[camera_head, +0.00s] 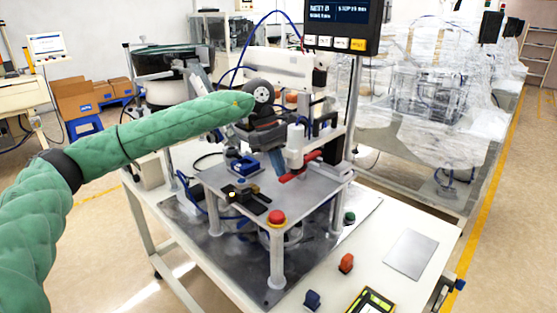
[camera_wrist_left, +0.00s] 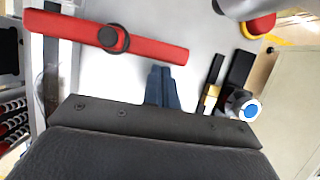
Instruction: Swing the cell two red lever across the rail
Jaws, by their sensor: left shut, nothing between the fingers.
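The red lever (camera_head: 300,167) is a flat bar on the raised metal plate, beside a white upright cylinder. In the left wrist view the red lever (camera_wrist_left: 155,47) runs across the upper left, with a dark round knob or pivot (camera_wrist_left: 113,38) on it. My left gripper (camera_head: 278,161) comes down over the plate just left of the lever. Its blue fingers (camera_wrist_left: 162,72) are shut and empty, their tips beside the lever's right part in the wrist view. I cannot tell whether they touch it. My right gripper is not in view.
A red mushroom button (camera_head: 277,217) stands at the plate's front corner. A blue clamp-like part (camera_head: 243,166) and a black block (camera_head: 248,199) sit on the plate's left. A display (camera_head: 342,25) stands behind. The white table (camera_head: 385,219) holds an orange part (camera_head: 346,263) at the front.

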